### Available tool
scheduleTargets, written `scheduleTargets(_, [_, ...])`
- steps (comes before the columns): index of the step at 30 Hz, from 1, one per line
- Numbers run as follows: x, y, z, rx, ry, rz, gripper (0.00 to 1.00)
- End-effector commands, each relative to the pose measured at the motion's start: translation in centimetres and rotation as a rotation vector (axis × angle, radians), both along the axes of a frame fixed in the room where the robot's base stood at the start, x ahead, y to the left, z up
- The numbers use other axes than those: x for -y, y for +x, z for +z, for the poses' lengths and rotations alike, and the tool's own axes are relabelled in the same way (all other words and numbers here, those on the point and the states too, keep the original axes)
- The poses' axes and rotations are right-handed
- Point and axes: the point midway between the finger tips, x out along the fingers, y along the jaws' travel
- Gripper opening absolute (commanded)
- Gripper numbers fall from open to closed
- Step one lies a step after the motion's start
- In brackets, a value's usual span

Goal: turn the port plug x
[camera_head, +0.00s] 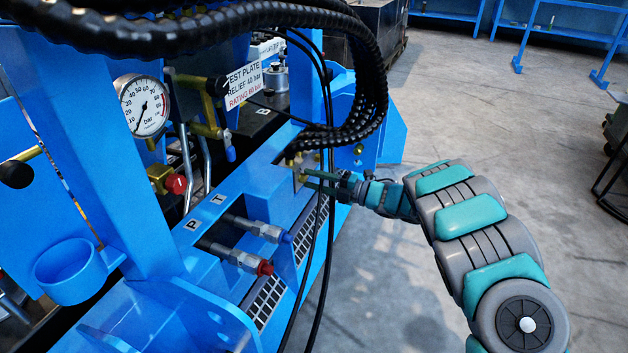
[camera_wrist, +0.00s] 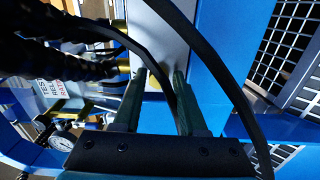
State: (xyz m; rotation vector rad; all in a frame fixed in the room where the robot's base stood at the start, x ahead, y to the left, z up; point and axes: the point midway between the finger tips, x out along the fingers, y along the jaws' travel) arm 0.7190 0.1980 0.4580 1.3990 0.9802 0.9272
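My gripper (camera_head: 308,180) reaches in from the right to a grey block under the black hoses. In the wrist view its two green fingers (camera_wrist: 160,76) stand apart, pointing at a pale grey plate (camera_wrist: 155,35). A small brass-coloured piece (camera_wrist: 153,83) shows between the fingertips, partly behind a black hose; I cannot tell if the fingers touch it. Brass fittings (camera_head: 291,161) show near the fingertips in the head view. No X label is readable, so I cannot tell which piece is port plug X.
Thin black hoses (camera_head: 327,220) hang across the gripper's front, and one (camera_wrist: 235,85) crosses close in the wrist view. Red-capped (camera_head: 265,267) and blue-capped (camera_head: 285,237) couplings stick out nearby. A pressure gauge (camera_head: 145,106) is at left. Open floor (camera_head: 540,190) lies right.

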Motion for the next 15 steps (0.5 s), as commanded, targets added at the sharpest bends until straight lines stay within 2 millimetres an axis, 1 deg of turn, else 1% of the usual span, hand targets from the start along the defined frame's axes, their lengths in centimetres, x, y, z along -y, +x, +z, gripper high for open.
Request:
scheduleTargets(1, [0.0, 0.0, 0.01, 0.0, 0.0, 0.0, 0.48])
scheduleTargets(4, [-0.01, 0.0, 0.03, 0.001, 0.0, 0.001, 0.59])
scheduleTargets(5, [-0.02, -0.01, 0.04, 0.001, 0.0, 0.001, 0.61])
scheduleTargets(12, [0.05, -0.03, 0.07, 0.001, 0.001, 0.001, 0.61])
scheduleTargets(15, [0.68, -0.2, 0.05, 0.002, -0.001, -0.001, 0.61])
